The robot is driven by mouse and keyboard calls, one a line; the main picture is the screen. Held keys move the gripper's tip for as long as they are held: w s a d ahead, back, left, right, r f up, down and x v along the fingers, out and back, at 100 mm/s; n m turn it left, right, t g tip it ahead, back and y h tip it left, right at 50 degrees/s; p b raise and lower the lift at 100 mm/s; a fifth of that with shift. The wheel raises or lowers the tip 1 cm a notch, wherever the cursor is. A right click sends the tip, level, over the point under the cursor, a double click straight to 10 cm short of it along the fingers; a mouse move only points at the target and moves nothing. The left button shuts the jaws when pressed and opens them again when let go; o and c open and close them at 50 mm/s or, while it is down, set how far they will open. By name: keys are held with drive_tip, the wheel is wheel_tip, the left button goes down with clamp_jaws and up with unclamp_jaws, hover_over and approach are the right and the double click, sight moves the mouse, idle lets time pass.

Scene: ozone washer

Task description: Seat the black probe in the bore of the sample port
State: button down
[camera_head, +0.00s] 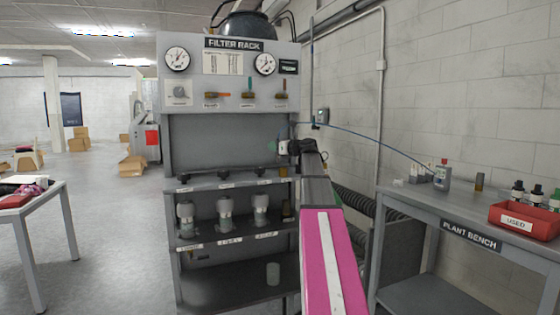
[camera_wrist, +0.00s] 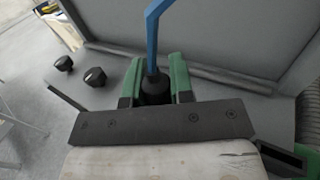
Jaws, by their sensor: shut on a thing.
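My gripper (camera_wrist: 156,78) shows in the wrist view with two green fingers, shut on the black probe (camera_wrist: 155,90). A blue cable (camera_wrist: 153,38) rises from the probe's top. The probe's lower end is hidden by my gripper's dark plate. In the head view my arm reaches toward the right side of the filter rack, with my gripper in front of its open middle bay. The blue cable (camera_head: 365,135) there arcs right toward the plant bench. I cannot make out the sample port or its bore for certain in either view.
The filter rack (camera_head: 235,90) carries gauges and valves above. Black knobs (camera_head: 223,175) line its shelf edge, with filter housings (camera_head: 225,212) below.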

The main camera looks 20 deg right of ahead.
drive_tip(key=d+f, duration=0.1)
drive_tip(key=w+d, duration=0.1)
drive_tip(key=shift+d+f, duration=0.35)
drive_tip(key=shift+f, duration=2.05)
drive_tip(key=shift+f, duration=0.1)
drive_tip(key=c, duration=1)
unclamp_jaws()
drive_tip(key=shift+s+d, duration=0.1)
drive_tip(key=shift+s, duration=0.1)
drive_tip(key=v, duration=1.1)
drive_tip(key=shift+s+d, duration=0.15)
drive_tip(key=shift+s, duration=0.1)
